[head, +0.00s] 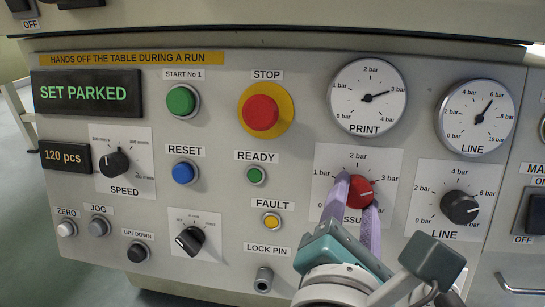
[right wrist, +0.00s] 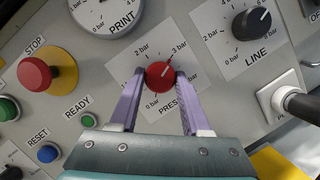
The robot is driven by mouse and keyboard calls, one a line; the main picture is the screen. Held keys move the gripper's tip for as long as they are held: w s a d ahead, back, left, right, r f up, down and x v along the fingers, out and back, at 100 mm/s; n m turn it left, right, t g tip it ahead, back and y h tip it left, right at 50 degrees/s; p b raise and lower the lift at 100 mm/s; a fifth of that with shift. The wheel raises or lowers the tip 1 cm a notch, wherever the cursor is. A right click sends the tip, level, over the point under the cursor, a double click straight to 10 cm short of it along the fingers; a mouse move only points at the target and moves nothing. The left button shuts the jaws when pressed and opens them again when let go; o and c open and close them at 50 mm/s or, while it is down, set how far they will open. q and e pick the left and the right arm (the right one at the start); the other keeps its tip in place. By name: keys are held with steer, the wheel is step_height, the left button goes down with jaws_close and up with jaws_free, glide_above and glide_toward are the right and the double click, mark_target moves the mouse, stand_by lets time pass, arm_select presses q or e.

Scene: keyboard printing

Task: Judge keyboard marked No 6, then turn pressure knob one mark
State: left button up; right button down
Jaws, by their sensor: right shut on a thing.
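The red pressure knob (head: 361,192) sits on a white scale plate marked from 0 bar up, below the PRINT gauge (head: 368,97). Its white line points up and right, toward the 3 bar side. My right gripper (head: 359,200) is shut on this knob, with a lilac finger on either side. The right wrist view also shows the red knob (right wrist: 159,75) between the fingertips. The fingers cover part of the PRESSURE label. The PRINT gauge needle points close to 3 bar. No keyboard shows in either view. My left gripper is not in view.
A black LINE knob (head: 459,207) is right of the red knob, below the LINE gauge (head: 477,117). The red STOP button (head: 261,113), green READY button (head: 256,175) and yellow FAULT button (head: 271,221) are to the left. A display (head: 87,93) reads SET PARKED.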

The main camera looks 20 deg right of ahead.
steer(key=shift+c, duration=1.8)
jaws_free()
steer(key=p+v, duration=0.2)
steer(key=v, duration=0.5)
steer(key=shift+s+a, duration=0.15)
steer(key=shift+s, duration=0.1)
